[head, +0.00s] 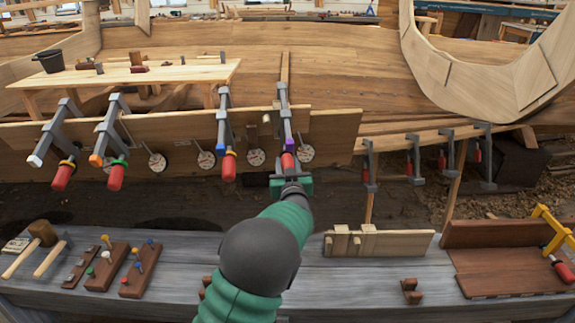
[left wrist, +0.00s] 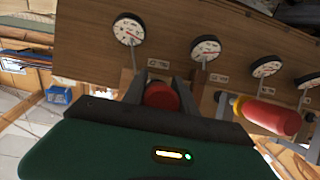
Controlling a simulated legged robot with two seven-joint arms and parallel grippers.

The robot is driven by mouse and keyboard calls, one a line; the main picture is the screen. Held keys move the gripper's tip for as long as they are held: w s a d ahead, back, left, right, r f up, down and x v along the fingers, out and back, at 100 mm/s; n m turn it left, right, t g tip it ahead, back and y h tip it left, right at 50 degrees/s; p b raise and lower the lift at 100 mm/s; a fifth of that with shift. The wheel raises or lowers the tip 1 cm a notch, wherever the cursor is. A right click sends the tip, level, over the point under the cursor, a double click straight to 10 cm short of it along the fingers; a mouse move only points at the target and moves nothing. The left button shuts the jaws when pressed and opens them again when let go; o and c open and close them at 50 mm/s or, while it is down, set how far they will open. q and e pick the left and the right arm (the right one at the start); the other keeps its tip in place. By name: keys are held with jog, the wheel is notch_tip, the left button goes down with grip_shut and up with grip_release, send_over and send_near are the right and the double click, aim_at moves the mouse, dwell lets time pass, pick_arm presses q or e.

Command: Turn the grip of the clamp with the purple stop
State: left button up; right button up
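The clamp with the purple stop (head: 289,143) hangs upright on the plank, at the middle of the head view. Its red grip (head: 288,162) points down and also shows end-on in the left wrist view (left wrist: 162,96). My left gripper (head: 289,178) is at the lower end of this grip. In the left wrist view its two dark fingers (left wrist: 161,88) lie on either side of the red grip, which fills the gap between them. The gripper body hides part of the grip. My right gripper is not in view.
A blue-stopped clamp (head: 223,130) hangs just left; two more hang further left. Round dial gauges (head: 256,157) line the plank's lower edge, close to my gripper. A grey bench (head: 340,285) with a mallet (head: 43,233) and wooden blocks stands in front, below my arm.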

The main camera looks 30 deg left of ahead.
pick_arm(q)
grip_shut()
jog(key=shift+r+p, duration=0.1)
jog(key=shift+p, duration=0.4)
jog(key=m+y+p, duration=0.1)
jog(key=p, duration=0.2)
jog(key=m+g+y+p, duration=0.1)
jog(key=m+p, duration=0.1)
jog(key=p, duration=0.1)
jog(key=m+g+p, duration=0.1)
jog(key=p, duration=0.3)
jog(key=shift+s+a+r+y, duration=0.2)
jog(key=shift+r+y, duration=0.05)
jog(key=shift+y, duration=0.15)
jog(key=shift+f+m+g+y+p, duration=0.1)
jog(key=shift+m+g+y+p, duration=0.2)
jog(key=shift+m+y+p, duration=0.3)
jog(key=shift+s+a+m, duration=0.1)
jog(key=shift+s+m, duration=0.05)
jog(key=shift+m, duration=0.55)
jog(key=shift+s+m+g+y, duration=0.1)
jog(key=shift+m+g+y, duration=0.3)
jog(key=shift+m+y, duration=0.9)
jog(key=shift+f+m, duration=0.1)
jog(key=shift+m, duration=0.2)
